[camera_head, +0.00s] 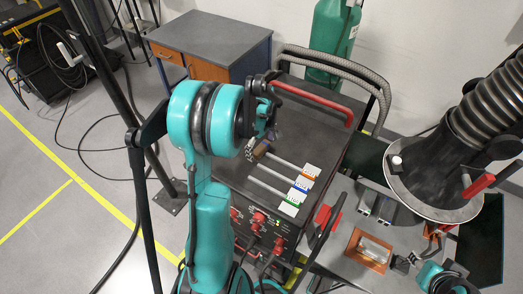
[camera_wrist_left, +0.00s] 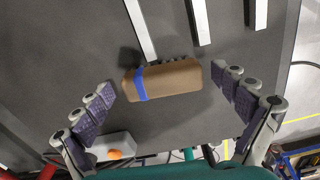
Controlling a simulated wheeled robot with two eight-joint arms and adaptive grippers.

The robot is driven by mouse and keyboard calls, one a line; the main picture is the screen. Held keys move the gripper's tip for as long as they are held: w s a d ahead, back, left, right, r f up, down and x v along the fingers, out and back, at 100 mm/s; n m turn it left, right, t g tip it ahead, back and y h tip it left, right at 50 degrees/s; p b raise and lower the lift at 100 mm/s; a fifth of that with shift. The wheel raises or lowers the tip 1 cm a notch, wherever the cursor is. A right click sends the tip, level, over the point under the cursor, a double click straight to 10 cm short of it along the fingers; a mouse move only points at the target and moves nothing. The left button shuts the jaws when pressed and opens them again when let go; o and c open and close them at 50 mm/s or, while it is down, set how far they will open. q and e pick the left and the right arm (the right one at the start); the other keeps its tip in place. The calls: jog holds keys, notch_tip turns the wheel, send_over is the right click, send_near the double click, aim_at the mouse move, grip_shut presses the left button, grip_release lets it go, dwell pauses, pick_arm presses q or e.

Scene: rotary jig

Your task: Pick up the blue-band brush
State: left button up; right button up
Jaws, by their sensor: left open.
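The blue-band brush (camera_wrist_left: 172,81) shows in the left wrist view as a brown block with a blue band near its left end. It lies on the dark top near a white strip. My left gripper (camera_wrist_left: 166,92) is open, with one finger to each side of the brush and a visible gap at both ends. In the head view a small brown piece (camera_head: 260,149) shows beside my left wrist, partly hidden by it. My right gripper (camera_head: 404,263) is at the lower right of the head view, small and near a copper-coloured tray; its opening is unclear.
The dark cabinet top (camera_head: 323,126) carries white strips ending in labels with orange (camera_head: 311,171), blue (camera_head: 301,186) and green (camera_head: 290,206) marks. A red bar (camera_head: 315,103) runs along the far edge. A ribbed hose (camera_head: 489,103) and round hood stand right. The copper-coloured tray (camera_head: 354,255) lies lower right.

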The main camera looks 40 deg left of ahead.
aim_at(264, 148)
pick_arm(q)
jog(key=shift+s, duration=0.15)
jog(key=c, duration=1.3)
jog(key=shift+r, duration=0.5)
jog(key=r, duration=0.2)
jog(key=d+r, duration=0.1)
jog(key=r, duration=0.1)
jog(key=shift+d+p, duration=0.1)
jog(key=shift+p, duration=0.25)
jog(key=d+r, duration=0.2)
jog(key=d, duration=0.1)
jog(key=d+r, duration=0.2)
jog(key=d, duration=0.2)
jog(key=w+d+r, duration=0.1)
jog(key=d+r, duration=0.1)
jog(key=d, duration=0.1)
jog(key=shift+w+d, duration=0.1)
jog(key=shift+d, duration=0.15)
